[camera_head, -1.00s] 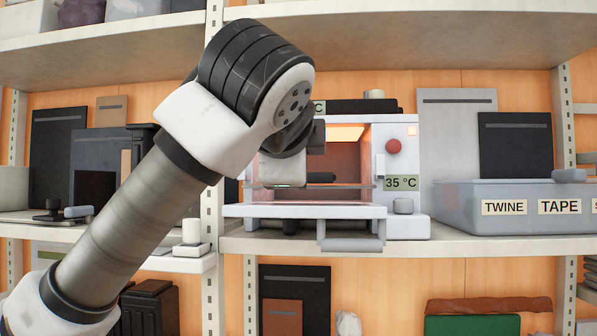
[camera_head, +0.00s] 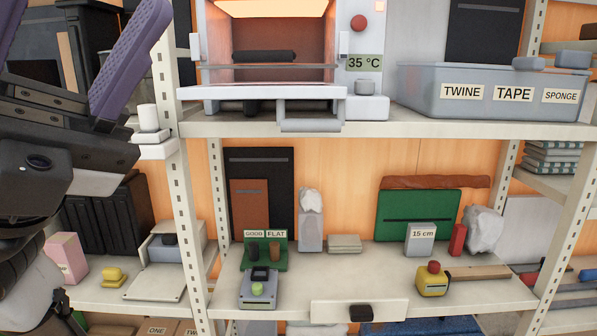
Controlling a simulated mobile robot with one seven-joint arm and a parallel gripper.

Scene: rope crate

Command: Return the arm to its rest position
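My gripper (camera_head: 80,22) is at the upper left of the head view, close to the camera, with its purple fingers pointing up. The right finger shows nearly whole; the left one is cut off by the picture edge. The fingers stand wide apart and nothing shows between them except the shelf behind. My dark wrist and arm fill the left edge below. The heated box (camera_head: 366,82) marked 35 °C is to the right of my gripper, apart from it. Its front is open and a dark rod (camera_head: 264,56) lies inside.
A grey bin (camera_head: 430,103) labelled TWINE, TAPE and SPONGE stands right of the box. A white shelf post (camera_head: 172,110) rises close to my gripper.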

